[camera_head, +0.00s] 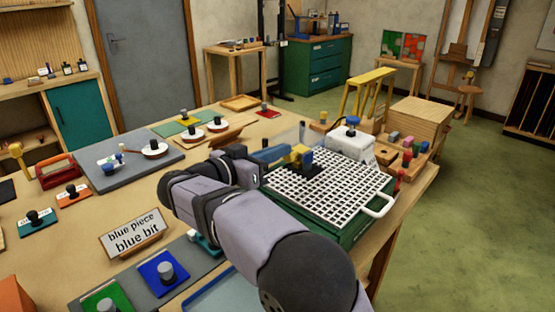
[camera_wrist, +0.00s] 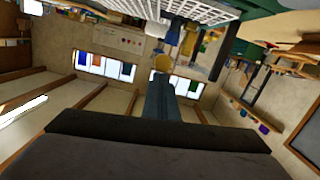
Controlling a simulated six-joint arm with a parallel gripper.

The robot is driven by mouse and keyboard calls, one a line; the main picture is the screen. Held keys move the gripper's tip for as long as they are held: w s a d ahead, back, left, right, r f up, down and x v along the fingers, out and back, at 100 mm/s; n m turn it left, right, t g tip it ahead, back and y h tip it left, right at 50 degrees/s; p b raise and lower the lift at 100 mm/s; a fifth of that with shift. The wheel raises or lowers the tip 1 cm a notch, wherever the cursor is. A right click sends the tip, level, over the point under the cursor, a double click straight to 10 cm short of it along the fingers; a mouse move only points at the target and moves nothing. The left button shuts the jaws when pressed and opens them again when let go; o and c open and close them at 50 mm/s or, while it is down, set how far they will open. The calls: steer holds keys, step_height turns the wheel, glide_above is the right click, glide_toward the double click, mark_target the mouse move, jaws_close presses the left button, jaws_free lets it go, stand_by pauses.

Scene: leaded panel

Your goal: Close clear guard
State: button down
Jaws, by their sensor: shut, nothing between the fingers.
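My gripper (camera_head: 284,152) reaches over the left part of a white grid (camera_head: 335,193) on a green tray. Its blue-grey fingers are shut with nothing between them. They point at a yellow-and-blue fitting (camera_head: 301,154) on a dark base on the grid; I cannot tell whether they touch it. A thin pale upright strip (camera_head: 302,131) behind the fitting may be the clear guard; its outline is too faint to tell its angle. In the wrist view the shut fingers (camera_wrist: 161,78) end by a yellow round part, with the fitting's blue and yellow parts (camera_wrist: 180,38) beyond.
A white machine with a blue knob (camera_head: 350,143) stands at the grid's back edge. A white handle (camera_head: 379,206) sticks out at the tray's right. A wooden box (camera_head: 418,115) and several small coloured pieces crowd the right. A sign (camera_head: 134,235) stands front left.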

stand_by(0.4)
steer(key=s+a+r+b, duration=0.1)
steer(key=s+a+r, duration=0.4)
steer(key=s+a, duration=0.25)
steer(key=s+d+f+n+g+y+p, duration=0.2)
steer(key=d+f+n+g+p, duration=0.15)
steer(key=d+p, duration=0.5)
steer(key=s+d+f+n+g+y+p, duration=0.2)
steer(key=d+f+n+g+p, duration=0.15)
steer(key=d+p, duration=0.45)
steer(key=s+d+g+y+p, duration=0.2)
steer(key=s+y+p, duration=0.2)
steer(key=s+p, duration=0.3)
steer(key=s+d+g+y+p, duration=0.2)
steer(key=s+y+p, duration=0.2)
steer(key=s, duration=0.9)
steer(key=p, duration=0.2)
steer(key=shift+n+g+p, duration=0.3)
steer(key=shift+n+p, duration=0.1)
